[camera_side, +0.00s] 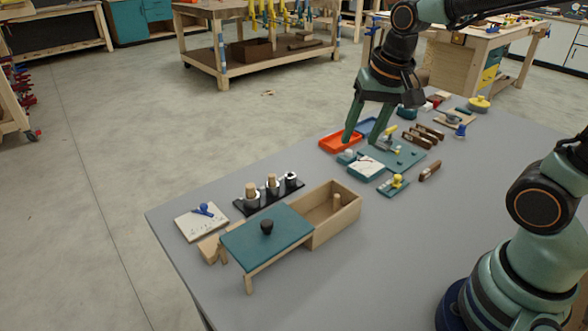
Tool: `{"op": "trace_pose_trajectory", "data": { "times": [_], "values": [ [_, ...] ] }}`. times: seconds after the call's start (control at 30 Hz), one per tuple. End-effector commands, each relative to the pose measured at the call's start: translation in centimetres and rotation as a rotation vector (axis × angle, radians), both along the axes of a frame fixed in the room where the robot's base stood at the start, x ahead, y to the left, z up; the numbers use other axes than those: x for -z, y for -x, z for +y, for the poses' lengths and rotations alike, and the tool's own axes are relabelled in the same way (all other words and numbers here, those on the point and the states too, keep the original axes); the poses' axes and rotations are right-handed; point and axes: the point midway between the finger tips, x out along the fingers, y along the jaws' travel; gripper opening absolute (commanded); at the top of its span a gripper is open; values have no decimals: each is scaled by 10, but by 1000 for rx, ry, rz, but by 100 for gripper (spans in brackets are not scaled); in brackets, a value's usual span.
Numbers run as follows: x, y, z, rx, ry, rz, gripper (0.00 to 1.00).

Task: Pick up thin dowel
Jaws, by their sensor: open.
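My gripper (361,139) is open and empty, its two green fingers pointing down over the far part of the table, by the orange tray and the teal board. Pale wooden dowel ends (251,187) also show in metal-coloured holders on a black rack (263,204) to the left of the box. I cannot tell for sure which piece is the thin dowel. My gripper is well apart from both the box and the rack.
A teal panel with a black knob (267,227) stands in front of the box. A white card with a blue piece (203,211) lies at left. An orange tray (340,143), a teal board (405,158) and dark-and-wood blocks (430,171) crowd the far side. The front table is clear.

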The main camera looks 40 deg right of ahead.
Motion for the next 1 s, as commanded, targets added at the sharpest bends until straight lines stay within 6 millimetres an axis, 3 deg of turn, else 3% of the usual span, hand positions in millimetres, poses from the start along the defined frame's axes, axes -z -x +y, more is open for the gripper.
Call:
{"op": "trace_pose_trajectory", "data": {
  "times": [0.2, 0.43, 0.67, 1.0],
  "values": [
    [38, -32, -7, 355, -75, 141, 53],
    [75, -52, -11, 645, -103, 237, 53],
    [93, -57, -13, 738, -107, 265, 53],
    [146, -56, -13, 737, -107, 265, 53]
  ]
}}
